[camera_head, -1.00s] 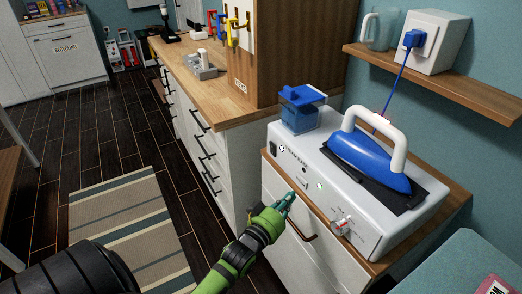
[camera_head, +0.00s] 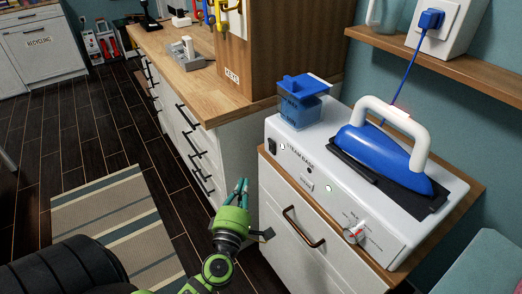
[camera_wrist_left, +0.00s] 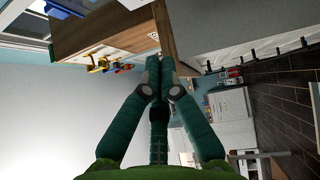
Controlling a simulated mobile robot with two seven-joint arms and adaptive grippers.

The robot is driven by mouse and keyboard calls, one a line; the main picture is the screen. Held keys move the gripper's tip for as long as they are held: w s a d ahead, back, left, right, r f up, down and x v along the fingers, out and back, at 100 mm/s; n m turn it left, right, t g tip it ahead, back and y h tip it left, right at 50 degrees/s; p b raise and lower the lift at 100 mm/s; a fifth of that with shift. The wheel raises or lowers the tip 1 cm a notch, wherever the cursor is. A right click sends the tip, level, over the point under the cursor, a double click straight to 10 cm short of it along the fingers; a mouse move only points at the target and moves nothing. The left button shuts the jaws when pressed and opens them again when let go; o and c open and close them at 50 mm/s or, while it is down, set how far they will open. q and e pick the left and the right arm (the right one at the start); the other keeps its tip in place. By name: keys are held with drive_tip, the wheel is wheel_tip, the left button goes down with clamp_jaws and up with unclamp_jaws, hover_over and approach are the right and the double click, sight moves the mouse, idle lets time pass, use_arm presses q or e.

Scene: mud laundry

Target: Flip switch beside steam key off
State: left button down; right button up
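The white steam base (camera_head: 303,152), lettered STEAM BASE, sits on a wood-topped cabinet at the right. A black rocker switch (camera_head: 272,146) is at the left end of its front face; I cannot tell its position. A small dark round spot (camera_head: 309,170) and a grey-and-red knob (camera_head: 353,233) are farther right on that face. My left gripper (camera_head: 241,184) is in front and to the left of the cabinet, apart from the switch, fingers pointing up. Its fingers look closed together and empty in the left wrist view (camera_wrist_left: 158,64). My right gripper is not in view.
A blue iron (camera_head: 375,150) rests on a dark pad on the steam base. A blue tank (camera_head: 302,104) stands at its back left. A wood counter (camera_head: 203,83) stands behind and left. A shelf (camera_head: 450,62) overhangs at right. A striped rug lies on open floor.

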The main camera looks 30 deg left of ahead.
sight(271, 147)
use_arm(q)
drive_tip(key=shift+d, duration=0.1)
drive_tip(key=w+d+p+x, duration=0.1)
drive_tip(key=d+x, duration=0.1)
drive_tip(key=x, duration=1.1)
drive_tip(key=shift+d, duration=0.35)
drive_tip(key=shift+r+p, duration=0.25)
drive_tip(key=shift+p, duration=0.05)
